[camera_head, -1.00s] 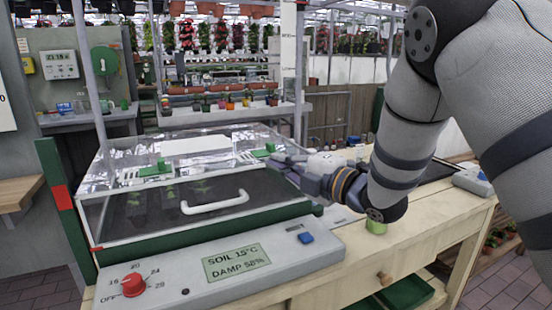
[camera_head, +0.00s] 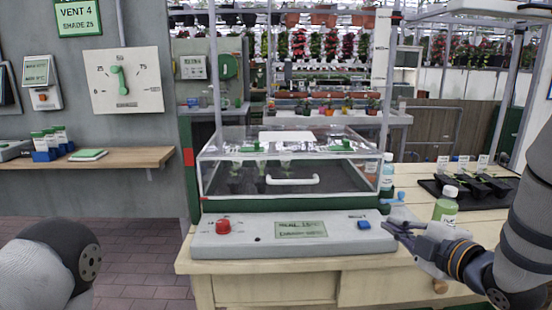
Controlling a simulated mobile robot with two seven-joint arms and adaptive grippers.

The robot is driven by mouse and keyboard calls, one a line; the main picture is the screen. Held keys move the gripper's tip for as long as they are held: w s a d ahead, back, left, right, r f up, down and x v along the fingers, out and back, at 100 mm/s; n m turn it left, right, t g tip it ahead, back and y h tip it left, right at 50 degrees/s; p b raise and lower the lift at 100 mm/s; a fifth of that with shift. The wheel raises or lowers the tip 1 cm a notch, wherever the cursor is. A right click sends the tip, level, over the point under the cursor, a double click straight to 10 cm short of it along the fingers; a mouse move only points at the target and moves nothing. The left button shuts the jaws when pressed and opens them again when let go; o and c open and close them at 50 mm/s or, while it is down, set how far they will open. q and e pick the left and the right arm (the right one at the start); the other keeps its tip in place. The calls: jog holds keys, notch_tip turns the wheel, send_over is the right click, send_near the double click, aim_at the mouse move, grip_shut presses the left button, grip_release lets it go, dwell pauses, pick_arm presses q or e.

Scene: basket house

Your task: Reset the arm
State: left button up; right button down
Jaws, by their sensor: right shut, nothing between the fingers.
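My right gripper (camera_head: 398,231) is at the right front of the wooden bench, beside the right end of the grey control panel (camera_head: 345,241). Its fingers are shut with nothing between them and point left. My right arm (camera_head: 525,235) comes in from the right edge. On my left side only a rounded grey arm part (camera_head: 50,270) shows at the lower left; the left gripper is out of view. The clear-lidded propagator (camera_head: 220,182) with a white handle stands on the bench behind the panel, its lid down.
A green-labelled bottle (camera_head: 445,207) stands just behind my right gripper. Another bottle (camera_head: 387,172) stands beside the propagator. A black tray (camera_head: 430,186) with several small plants lies at the right. A wall shelf (camera_head: 110,158) is at the left, with open floor below.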

jog(key=s+f+m+g+h, duration=0.1)
jog(key=s+f+m+g, duration=0.3)
jog(key=f, duration=0.6)
jog(key=s+f+m+g+h, duration=0.2)
jog(key=s+f+m, duration=0.2)
jog(key=s+f, duration=0.45)
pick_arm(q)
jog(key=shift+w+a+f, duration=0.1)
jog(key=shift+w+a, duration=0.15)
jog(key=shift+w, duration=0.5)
pick_arm(e)
jog(key=s+a+f+m+g, duration=0.1)
jog(key=s+f+m+g, duration=0.2)
jog(key=s, duration=0.6)
jog(key=s+a+f+m+g, duration=0.1)
jog(key=s+f+m+g, duration=0.2)
jog(key=s, duration=0.7)
jog(key=s+a+f+m+g+h, duration=0.1)
jog(key=s+f+m+g, duration=0.3)
jog(key=s, duration=0.6)
notch_tip(320, 180, down, 2)
jog(key=shift+s+f+g, duration=0.2)
jog(key=shift+s+g, duration=0.05)
jog(key=shift+g, duration=0.05)
